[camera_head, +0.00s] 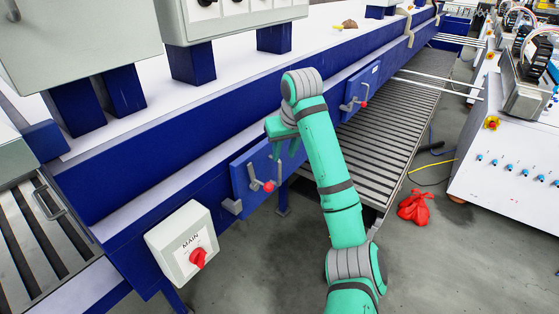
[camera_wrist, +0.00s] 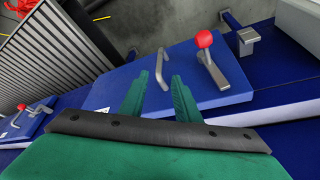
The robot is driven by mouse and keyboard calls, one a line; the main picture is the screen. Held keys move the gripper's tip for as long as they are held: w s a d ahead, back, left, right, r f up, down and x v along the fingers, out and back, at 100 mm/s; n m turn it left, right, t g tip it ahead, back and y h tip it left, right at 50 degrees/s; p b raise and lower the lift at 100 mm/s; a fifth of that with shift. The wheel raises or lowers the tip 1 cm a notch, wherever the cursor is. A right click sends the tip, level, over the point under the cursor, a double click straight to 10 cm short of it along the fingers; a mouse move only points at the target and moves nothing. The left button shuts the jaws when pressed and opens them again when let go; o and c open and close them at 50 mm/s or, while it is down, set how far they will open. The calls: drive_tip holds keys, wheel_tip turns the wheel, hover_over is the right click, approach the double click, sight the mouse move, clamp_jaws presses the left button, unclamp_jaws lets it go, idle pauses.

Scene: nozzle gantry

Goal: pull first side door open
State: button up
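The nearer blue side door (camera_head: 245,170) is on the front of the long blue machine and looks shut. It bears a grey bar handle and a latch lever with a red ball knob (camera_head: 268,186). In the wrist view the door (camera_wrist: 110,92) lies ahead, with the bar handle (camera_wrist: 161,68) and the lever's red knob (camera_wrist: 204,39) to its right. My gripper (camera_head: 284,153) is just above and in front of this door. In the wrist view its two green fingers (camera_wrist: 158,82) are apart, with the handle just beyond the gap. Contact is not visible.
A second blue door (camera_head: 360,88) with a red-knobbed lever is farther along. A MAIN switch box (camera_head: 183,242) juts out at the near left. A slatted conveyor (camera_head: 385,125) lies right of my arm. A red cloth (camera_head: 414,206) lies on the grey floor.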

sight(280, 167)
drive_tip(key=x, duration=0.9)
drive_tip(key=shift+f, duration=0.1)
drive_tip(key=shift+x, duration=0.8)
drive_tip(key=shift+w, duration=0.1)
clamp_jaws()
